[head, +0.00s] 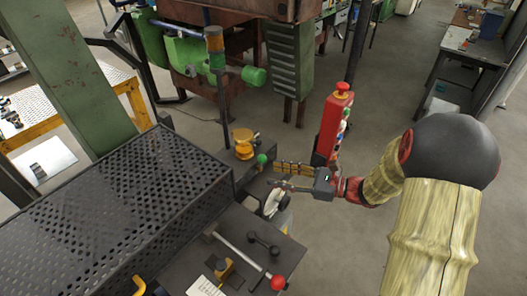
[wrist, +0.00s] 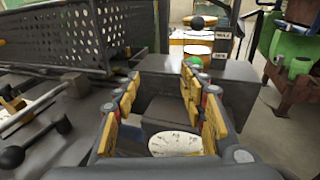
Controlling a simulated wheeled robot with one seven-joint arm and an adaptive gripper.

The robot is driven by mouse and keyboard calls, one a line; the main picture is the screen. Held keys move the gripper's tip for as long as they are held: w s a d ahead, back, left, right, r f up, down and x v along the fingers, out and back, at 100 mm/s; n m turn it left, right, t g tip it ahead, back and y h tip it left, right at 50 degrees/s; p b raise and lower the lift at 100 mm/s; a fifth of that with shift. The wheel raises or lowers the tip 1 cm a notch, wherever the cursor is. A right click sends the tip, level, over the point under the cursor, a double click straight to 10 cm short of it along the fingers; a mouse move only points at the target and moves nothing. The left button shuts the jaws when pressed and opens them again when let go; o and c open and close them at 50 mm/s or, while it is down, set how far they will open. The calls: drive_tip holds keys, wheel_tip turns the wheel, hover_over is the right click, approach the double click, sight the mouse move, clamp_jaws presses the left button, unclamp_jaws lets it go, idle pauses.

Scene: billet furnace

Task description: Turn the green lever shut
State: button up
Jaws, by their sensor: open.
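The green lever shows as a green ball knob (head: 262,159) at the edge of the dark console, just beyond my fingertips. In the wrist view the green knob (wrist: 193,64) is ahead, slightly right of the jaw centre. Its shaft is mostly hidden by my right finger and a grey box edge. My gripper (head: 276,176) is open and empty, pointing left over the console. In the wrist view the open gripper (wrist: 161,84) shows yellow pads on both fingers. The knob is apart from the fingers.
A white round dial (head: 276,203) lies below my gripper. A red-knobbed lever (head: 278,282) and a black handle (head: 264,243) are nearer on the console. A yellow part (head: 243,138) stands behind the green knob. A perforated black guard (head: 120,215) fills the left; a red button post (head: 331,128) stands behind.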

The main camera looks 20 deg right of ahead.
drive_tip(key=w+d+f+m+t+h, duration=0.1)
drive_tip(key=w+d+m+t, duration=0.2)
drive_tip(key=d, duration=0.1)
drive_tip(key=b+x, duration=0.1)
drive_tip(key=x, duration=0.6)
drive_tip(key=shift+a, duration=0.35)
drive_tip(key=shift+f, duration=0.1)
clamp_jaws()
idle(0.4)
